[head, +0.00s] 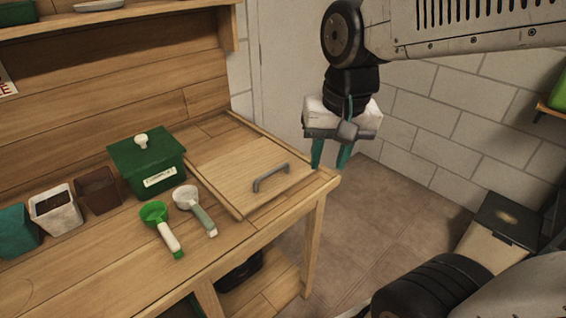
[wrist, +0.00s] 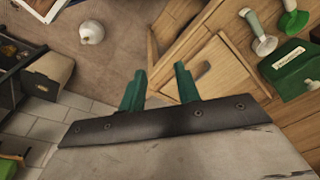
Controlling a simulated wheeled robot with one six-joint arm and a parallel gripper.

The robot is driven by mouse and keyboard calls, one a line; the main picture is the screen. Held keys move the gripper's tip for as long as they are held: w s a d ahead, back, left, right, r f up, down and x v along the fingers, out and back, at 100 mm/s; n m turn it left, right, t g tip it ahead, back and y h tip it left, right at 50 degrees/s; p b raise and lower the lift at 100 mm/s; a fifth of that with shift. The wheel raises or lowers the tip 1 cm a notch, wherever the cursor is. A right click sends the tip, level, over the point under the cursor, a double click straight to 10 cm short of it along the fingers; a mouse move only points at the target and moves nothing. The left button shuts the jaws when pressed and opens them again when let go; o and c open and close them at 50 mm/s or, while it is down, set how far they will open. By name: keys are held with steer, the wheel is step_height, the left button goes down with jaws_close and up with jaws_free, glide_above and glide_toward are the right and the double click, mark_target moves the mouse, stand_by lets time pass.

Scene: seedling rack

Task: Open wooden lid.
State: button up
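The wooden lid (head: 228,165) lies flat in the right end of the wooden bench top, closed, with a grey bar handle (head: 270,177) near its right side. My gripper (head: 330,158) hangs in the air to the right of the lid and above its level, with teal fingers pointing down. The fingers are apart with nothing between them. In the wrist view my gripper (wrist: 158,88) shows its two fingers spread, over the bench end and the floor.
A green lidded box (head: 147,165) stands left of the wooden lid. A green scoop (head: 155,213) and a grey-white scoop (head: 190,200) lie in front of it. Several small pots line the bench's left. A cardboard-coloured bin (head: 490,250) stands on the floor at right.

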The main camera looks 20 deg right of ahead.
steer(key=w+a+f+m, duration=0.1)
steer(key=w+f+m, duration=0.15)
steer(key=w, duration=0.35)
steer(key=w+f+m, duration=0.2)
steer(key=w+m, duration=0.1)
steer(key=w, duration=0.3)
steer(key=m, duration=0.5)
glide_toward(273, 172)
steer(key=f, duration=0.2)
steer(key=w+f, duration=0.1)
steer(key=f, duration=0.4)
steer(key=shift+w+f, duration=0.2)
steer(key=shift+f, duration=0.1)
jaws_close()
